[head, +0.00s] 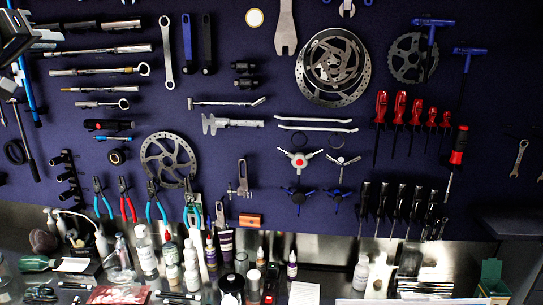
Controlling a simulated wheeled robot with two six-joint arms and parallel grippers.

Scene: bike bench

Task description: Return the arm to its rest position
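Part of my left arm and gripper (14,36) shows as a dark shape at the top left corner, cut off by the frame edge. It is in front of the dark tool wall (240,150). Its fingertips are not clear, so I cannot tell whether it is open or shut, or whether it holds anything. My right arm and gripper are not in view.
The wall carries brake discs (334,67), red-handled screwdrivers (400,107), pliers (127,200) and wrenches (285,28). Bottles (146,252) and small items crowd the bench below. A green box (491,280) stands at the bottom right.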

